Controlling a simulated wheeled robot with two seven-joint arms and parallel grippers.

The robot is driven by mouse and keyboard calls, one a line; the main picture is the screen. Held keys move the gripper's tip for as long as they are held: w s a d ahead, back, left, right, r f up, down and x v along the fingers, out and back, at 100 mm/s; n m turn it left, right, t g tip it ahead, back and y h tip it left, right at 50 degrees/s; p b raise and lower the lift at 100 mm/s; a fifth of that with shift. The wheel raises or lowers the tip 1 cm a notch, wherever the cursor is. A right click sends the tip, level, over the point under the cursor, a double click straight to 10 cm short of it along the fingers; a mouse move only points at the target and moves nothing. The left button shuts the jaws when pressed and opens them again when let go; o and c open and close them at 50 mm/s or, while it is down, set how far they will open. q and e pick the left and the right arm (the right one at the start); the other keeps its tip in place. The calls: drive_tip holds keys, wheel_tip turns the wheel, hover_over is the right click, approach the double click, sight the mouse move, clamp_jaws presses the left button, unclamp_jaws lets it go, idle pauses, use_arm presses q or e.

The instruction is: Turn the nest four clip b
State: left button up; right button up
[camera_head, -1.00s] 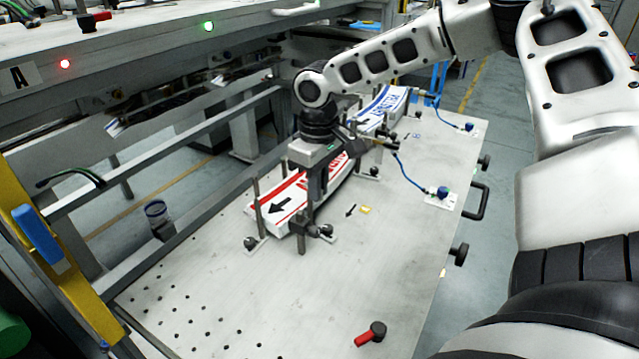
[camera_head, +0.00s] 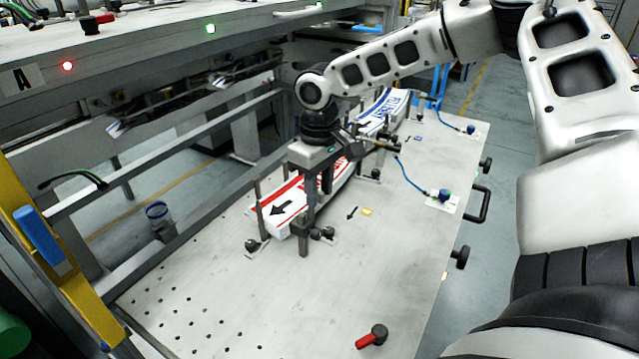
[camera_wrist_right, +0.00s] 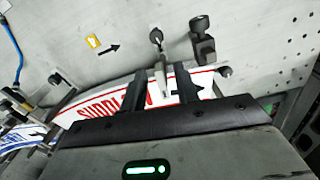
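A nest on the table holds a stack of white labels with red print and a black arrow (camera_head: 284,208); the stack also shows in the right wrist view (camera_wrist_right: 95,108). Near its end stand a dark post (camera_head: 303,238) and black round knobs (camera_head: 328,233); in the right wrist view the knobs (camera_wrist_right: 200,25) lie just past the stack. Which of these is clip b I cannot tell. My right gripper (camera_head: 314,200) is over this end of the stack. Its two fingers (camera_wrist_right: 159,90) are apart, with a thin grey rod between them. My left gripper is not in view.
A blue-printed label stack (camera_head: 385,112) lies farther back. A blue knob with a hose (camera_head: 444,195) is at the right edge, and a red-handled lever (camera_head: 372,336) at the front. The front of the table (camera_head: 270,295) is mostly clear, with small holes at left.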

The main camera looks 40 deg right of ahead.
sight(320, 192)
wheel_tip(320, 192, up, 16)
drive_tip(key=p, duration=0.1)
idle(0.4)
idle(0.5)
